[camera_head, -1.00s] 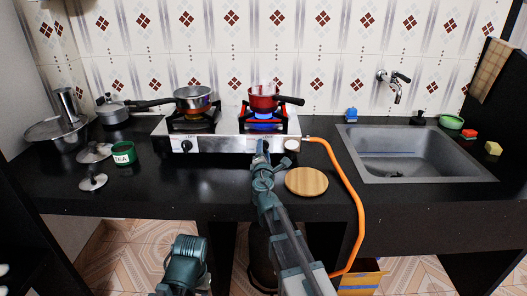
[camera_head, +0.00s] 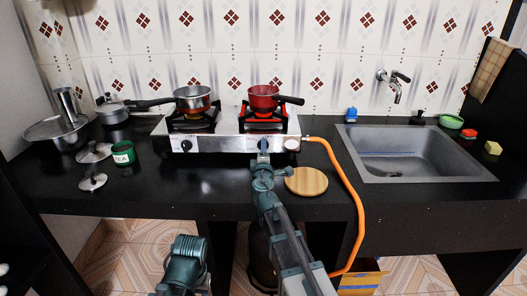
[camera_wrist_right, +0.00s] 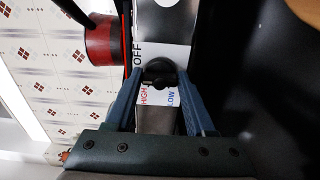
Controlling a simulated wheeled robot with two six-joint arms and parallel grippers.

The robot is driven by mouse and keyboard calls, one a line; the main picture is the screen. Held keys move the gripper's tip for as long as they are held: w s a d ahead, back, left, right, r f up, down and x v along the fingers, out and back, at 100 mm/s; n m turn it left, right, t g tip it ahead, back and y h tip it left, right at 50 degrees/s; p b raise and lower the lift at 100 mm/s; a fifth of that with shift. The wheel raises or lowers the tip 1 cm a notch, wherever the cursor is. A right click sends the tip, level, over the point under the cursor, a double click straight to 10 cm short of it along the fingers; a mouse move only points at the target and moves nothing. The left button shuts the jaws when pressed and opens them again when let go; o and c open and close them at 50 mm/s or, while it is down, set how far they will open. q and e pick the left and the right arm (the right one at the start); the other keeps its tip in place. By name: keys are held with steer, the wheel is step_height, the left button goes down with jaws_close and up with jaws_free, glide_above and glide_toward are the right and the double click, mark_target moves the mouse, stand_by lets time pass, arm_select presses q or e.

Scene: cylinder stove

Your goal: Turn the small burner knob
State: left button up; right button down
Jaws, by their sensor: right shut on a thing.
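The steel two-burner stove (camera_head: 222,144) stands on the black counter with a black knob (camera_head: 186,146) at its front left. My right gripper (camera_head: 263,148) is at the front right of the stove and mostly hides the knob there. In the right wrist view that black knob (camera_wrist_right: 160,73) sits between the fingers of my right gripper (camera_wrist_right: 162,88), which is shut on it. The labels OFF, HIGH and LOW show around it. No flame is seen under the red pot (camera_head: 263,97) on the right burner. My left gripper is not in view.
A white dial (camera_head: 292,145) and an orange hose (camera_head: 345,185) are right of my gripper. A round wooden board (camera_head: 306,181) lies close to my right arm. A green tin (camera_head: 123,153) and a sink (camera_head: 415,153) flank the stove.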

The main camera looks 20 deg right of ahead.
steer(key=shift+c, duration=1.2)
jaws_free()
